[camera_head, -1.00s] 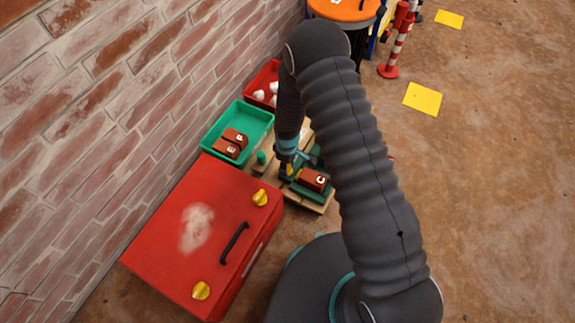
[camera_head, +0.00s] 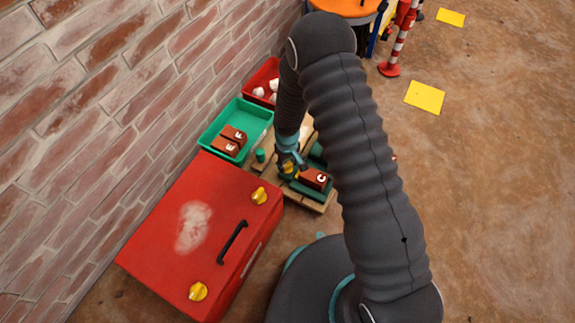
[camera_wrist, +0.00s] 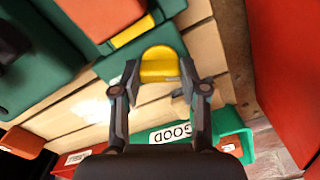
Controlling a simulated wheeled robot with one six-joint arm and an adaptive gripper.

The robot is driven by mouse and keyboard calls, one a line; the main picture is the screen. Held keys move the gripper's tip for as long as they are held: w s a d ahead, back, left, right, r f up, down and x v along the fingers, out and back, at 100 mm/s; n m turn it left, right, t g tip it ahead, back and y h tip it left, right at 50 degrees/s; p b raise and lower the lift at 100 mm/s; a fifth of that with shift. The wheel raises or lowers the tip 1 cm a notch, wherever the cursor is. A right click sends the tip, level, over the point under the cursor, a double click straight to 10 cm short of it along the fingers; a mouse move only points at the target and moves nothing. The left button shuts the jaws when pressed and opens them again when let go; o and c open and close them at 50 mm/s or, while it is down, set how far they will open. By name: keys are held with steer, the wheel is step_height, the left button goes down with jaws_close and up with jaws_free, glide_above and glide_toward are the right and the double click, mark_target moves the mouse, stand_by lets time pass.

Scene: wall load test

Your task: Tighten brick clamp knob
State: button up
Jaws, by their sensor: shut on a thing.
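The yellow clamp knob (camera_wrist: 160,63) sits between the fingertips of my gripper (camera_wrist: 160,84) in the wrist view, and the gripper is shut on it. In the head view my gripper (camera_head: 288,166) reaches down at the clamp, and the knob is partly hidden there. The green clamp (camera_head: 312,191) holds a red-brown brick marked C (camera_head: 314,179). The brick also shows at the top of the wrist view (camera_wrist: 104,14), beside the knob. The clamp stands on a wooden pallet (camera_head: 262,168).
A red chest (camera_head: 170,235) with yellow latches stands close by. A green tray (camera_head: 210,138) holds bricks E and F (camera_head: 231,141). A red bin (camera_head: 262,76) with white objects lies behind. The wall is at left; open floor (camera_head: 490,200) is at right.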

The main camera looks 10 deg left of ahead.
mark_target(287, 165)
steer(key=m+b, duration=0.2)
steer(key=m, duration=0.4)
steer(key=shift+f+m, duration=0.1)
steer(key=shift+m, duration=0.2)
steer(key=m+b, duration=0.1)
steer(key=m, duration=0.5)
steer(key=shift+b, duration=0.4)
steer(key=o, duration=1.1)
steer(key=shift+o, duration=0.2)
steer(key=shift+r, duration=0.2)
step_height(287, 165, up, 12)
steer(key=shift+f, duration=0.1)
